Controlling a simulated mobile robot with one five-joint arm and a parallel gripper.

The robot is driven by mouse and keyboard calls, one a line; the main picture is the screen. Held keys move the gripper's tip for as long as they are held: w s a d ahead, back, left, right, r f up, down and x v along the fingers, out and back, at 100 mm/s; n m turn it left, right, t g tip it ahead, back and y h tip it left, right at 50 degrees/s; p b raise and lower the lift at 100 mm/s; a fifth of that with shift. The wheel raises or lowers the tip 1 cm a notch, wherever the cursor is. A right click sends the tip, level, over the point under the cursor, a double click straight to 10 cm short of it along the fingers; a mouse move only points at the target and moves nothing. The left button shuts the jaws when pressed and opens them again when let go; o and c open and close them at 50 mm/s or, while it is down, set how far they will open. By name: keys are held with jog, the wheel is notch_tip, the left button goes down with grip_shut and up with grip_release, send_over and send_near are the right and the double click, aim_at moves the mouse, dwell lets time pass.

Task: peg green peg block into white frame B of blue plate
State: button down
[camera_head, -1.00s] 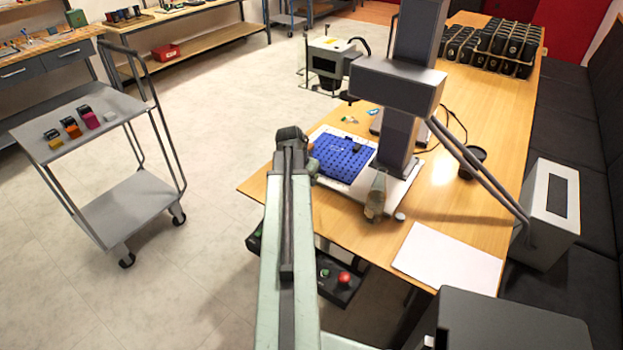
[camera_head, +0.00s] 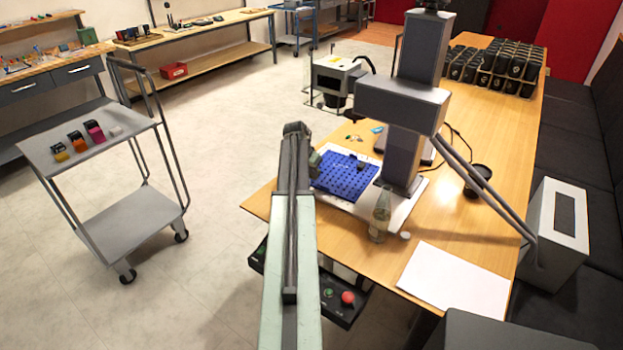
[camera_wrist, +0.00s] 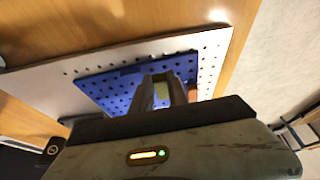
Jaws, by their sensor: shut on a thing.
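The blue plate (camera_head: 345,174) lies on a white perforated board on the wooden table. It is a grid of small holes, and it shows in the wrist view (camera_wrist: 112,88) too. My gripper (camera_wrist: 165,88) is over the plate's near edge in the wrist view, its fingers shut on the green peg block (camera_wrist: 189,92). Only a small dull green patch of the block shows beside the fingers; the rest is hidden. In the head view my arm hides most of the gripper. A small dark block (camera_head: 361,166) sits on the plate. I cannot make out white frame B.
A grey marker column (camera_head: 402,150) stands right behind the plate. A clear bottle (camera_head: 380,218) and a white sheet (camera_head: 455,277) are on the near table. A control box with a red button (camera_head: 347,297) hangs below the edge. A trolley (camera_head: 90,150) stands left.

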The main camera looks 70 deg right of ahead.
aim_at(311, 177)
jog(key=shift+w+d, duration=0.1)
jog(key=shift+d, duration=0.15)
jog(key=shift+w+d+f, duration=0.1)
jog(key=shift+w+d, duration=0.15)
jog(key=shift+d, duration=0.4)
notch_tip(311, 177, down, 4)
jog(key=b, duration=0.3)
jog(key=shift+a+r+b, duration=0.1)
jog(key=shift+r+b, duration=0.15)
jog(key=shift+b, duration=0.1)
jog(key=shift+r, duration=0.2)
jog(key=c, duration=1.3)
grip_release()
